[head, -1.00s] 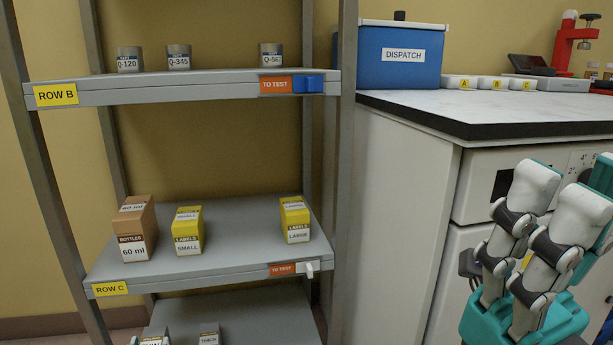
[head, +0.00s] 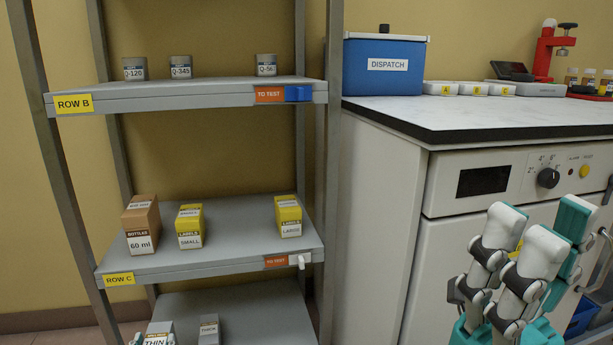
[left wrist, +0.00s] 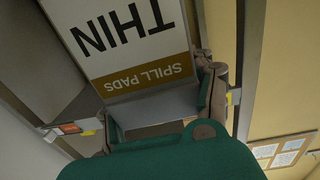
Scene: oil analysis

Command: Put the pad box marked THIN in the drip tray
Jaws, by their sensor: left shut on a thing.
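The pad box marked THIN (head: 157,339) shows at the bottom edge of the head view, on or just above the lowest visible shelf; I cannot tell which. In the left wrist view the box (left wrist: 135,45) fills the upper middle, its SPILL PADS label upside down. My left gripper (left wrist: 205,90) is shut on it, with fingers at its sides. In the head view the left gripper is hardly seen, at the bottom edge. My right gripper (head: 528,228) is open and empty in front of the white cabinet. No drip tray is recognisable.
A THICK box (head: 209,329) stands right of the THIN box. Row C shelf (head: 240,240) above holds a bottles box (head: 141,225) and two yellow label boxes. Shelf posts (head: 325,180) flank the space. The counter (head: 450,110) at right carries a blue dispatch box (head: 384,66).

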